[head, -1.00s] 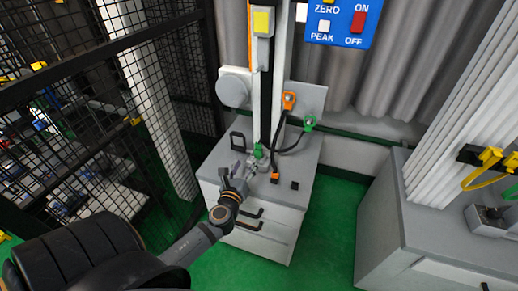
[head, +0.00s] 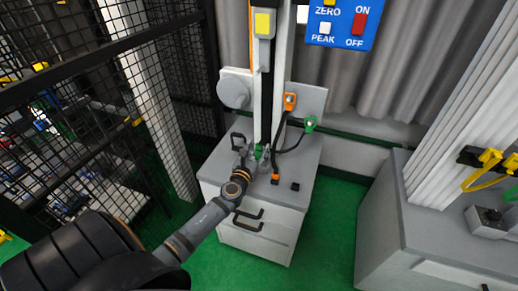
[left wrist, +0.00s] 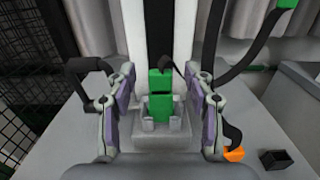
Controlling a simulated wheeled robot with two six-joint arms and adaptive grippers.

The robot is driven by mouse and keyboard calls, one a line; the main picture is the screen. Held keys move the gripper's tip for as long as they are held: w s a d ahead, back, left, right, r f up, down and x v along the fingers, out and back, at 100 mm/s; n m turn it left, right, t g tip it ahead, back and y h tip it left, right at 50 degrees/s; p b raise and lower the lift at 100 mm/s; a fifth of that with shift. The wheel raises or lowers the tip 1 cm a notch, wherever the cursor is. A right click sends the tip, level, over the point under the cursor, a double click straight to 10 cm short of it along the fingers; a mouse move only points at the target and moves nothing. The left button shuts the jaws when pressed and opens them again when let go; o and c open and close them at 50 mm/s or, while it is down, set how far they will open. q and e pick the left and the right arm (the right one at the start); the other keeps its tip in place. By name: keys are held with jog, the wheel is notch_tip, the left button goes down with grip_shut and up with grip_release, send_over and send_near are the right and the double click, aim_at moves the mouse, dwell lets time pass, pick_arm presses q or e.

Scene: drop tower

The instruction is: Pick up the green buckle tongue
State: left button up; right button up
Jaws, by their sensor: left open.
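The green buckle tongue (left wrist: 160,82) stands upright in a small grey holder (left wrist: 178,128) at the foot of the drop tower's white column. In the left wrist view it lies between the two fingers of my left gripper (left wrist: 160,103), which is open, with a gap on both sides. In the head view the tongue (head: 259,151) shows just beyond my left gripper (head: 254,158), which partly covers the holder. A black strap appears to meet the tongue near its top. My right gripper is not in view.
Orange (head: 290,101) and green (head: 310,124) fittings hang on the tower plate. A mesh fence (head: 90,110) is at left.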

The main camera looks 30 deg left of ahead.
pick_arm(q)
jog(key=shift+x, duration=1.2)
jog(key=shift+s+d, duration=0.1)
jog(key=shift+s, duration=0.05)
jog(key=shift+c, duration=0.6)
jog(key=shift+f, duration=0.1)
jog(key=c, duration=0.7)
jog(key=shift+c, duration=0.3)
